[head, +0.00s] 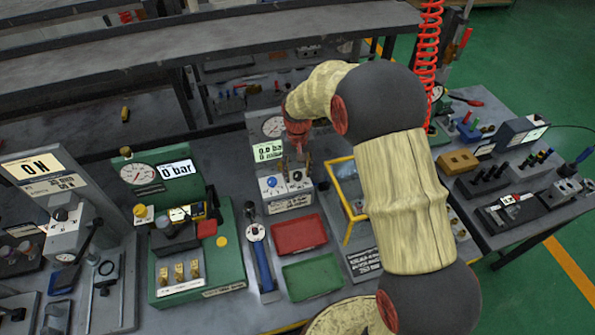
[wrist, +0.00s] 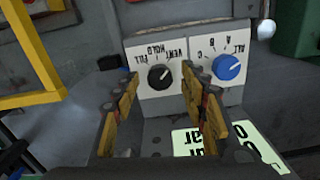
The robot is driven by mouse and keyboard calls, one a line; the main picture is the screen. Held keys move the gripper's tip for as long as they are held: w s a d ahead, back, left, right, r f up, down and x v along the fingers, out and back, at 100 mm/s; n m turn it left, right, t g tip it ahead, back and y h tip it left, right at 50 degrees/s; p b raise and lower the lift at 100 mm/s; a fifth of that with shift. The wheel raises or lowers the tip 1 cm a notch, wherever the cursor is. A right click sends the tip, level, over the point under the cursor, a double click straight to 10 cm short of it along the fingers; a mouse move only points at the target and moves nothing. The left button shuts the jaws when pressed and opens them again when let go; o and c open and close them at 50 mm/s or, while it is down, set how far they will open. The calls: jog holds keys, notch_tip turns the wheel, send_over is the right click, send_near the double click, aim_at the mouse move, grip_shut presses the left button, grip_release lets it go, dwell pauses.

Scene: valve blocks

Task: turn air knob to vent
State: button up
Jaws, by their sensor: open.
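The black air knob (wrist: 160,77) sits on a white plate with upside-down VENT, HOLD and FILL lettering in the wrist view. A small light mark shows on its upper right; I cannot tell for sure which word it points at. In the head view the black knob (head: 296,176) is on the front of the grey gauge block (head: 290,199). My gripper (wrist: 159,88) is open, with one yellow-and-dark finger on each side of the knob's line of sight. No contact shows. In the head view my gripper (head: 296,161) hangs just above the knob.
A blue selector knob (wrist: 227,66) lettered with A, B and C is close beside the right finger. A yellow frame (head: 345,200) stands right of the block. A red tray (head: 299,235) and green tray (head: 312,276) lie in front. A green gauge panel (head: 222,265) is at left.

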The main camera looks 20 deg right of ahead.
aim_at(297, 174)
notch_tip(297, 174, up, 12)
dwell(0.5)
dwell(0.4)
jog(key=s+r+t, duration=0.2)
jog(key=s+r, duration=0.2)
jog(key=s, duration=0.6)
jog(key=s+r+n+t, duration=0.1)
jog(key=s+r, duration=0.4)
jog(key=s, duration=0.5)
jog(key=s+r+t, duration=0.2)
jog(key=s+r, duration=0.3)
jog(key=s, duration=0.5)
jog(key=shift+r+t, duration=0.2)
jog(key=shift+t, duration=0.1)
jog(key=shift+s+d, duration=0.1)
